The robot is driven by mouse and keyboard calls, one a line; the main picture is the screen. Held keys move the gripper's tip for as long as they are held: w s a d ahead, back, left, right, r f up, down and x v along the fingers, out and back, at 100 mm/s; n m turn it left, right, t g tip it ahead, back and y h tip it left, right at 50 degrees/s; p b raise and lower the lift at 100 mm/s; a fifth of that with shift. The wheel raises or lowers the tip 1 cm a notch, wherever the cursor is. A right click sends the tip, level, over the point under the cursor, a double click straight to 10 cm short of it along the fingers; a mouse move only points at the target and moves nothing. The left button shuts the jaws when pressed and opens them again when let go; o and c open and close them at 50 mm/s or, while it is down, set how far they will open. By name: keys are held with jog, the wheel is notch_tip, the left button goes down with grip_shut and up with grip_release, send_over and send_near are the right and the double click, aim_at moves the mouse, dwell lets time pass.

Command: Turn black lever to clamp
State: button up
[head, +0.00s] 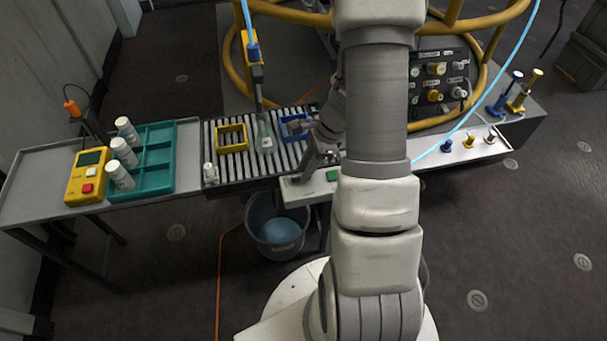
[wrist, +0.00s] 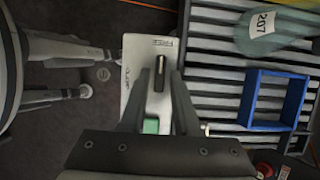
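The black lever (wrist: 159,74) stands on a white panel (wrist: 134,57) in the wrist view, pointing toward the top of the picture. Small lettering sits above it and to its left, too small to read surely. My gripper (wrist: 160,75) is open, with one finger on each side of the lever and gaps showing; I cannot tell its height above the panel. A green patch (wrist: 151,126) on the panel shows between the fingers. In the head view the white panel (head: 298,191) is partly behind my arm, and my gripper (head: 309,172) is over it; the lever is hidden there.
A slatted rack (head: 228,169) beside the panel holds a yellow frame (head: 231,127), a blue frame (wrist: 250,96) and a bottle labelled 207 (wrist: 277,34). A bucket (head: 262,232) stands below. A teal tray (head: 155,184) with white bottles and a yellow box (head: 80,184) are left.

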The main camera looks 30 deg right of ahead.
jog(key=shift+a+f, duration=0.25)
jog(key=shift+f, duration=0.25)
grip_shut()
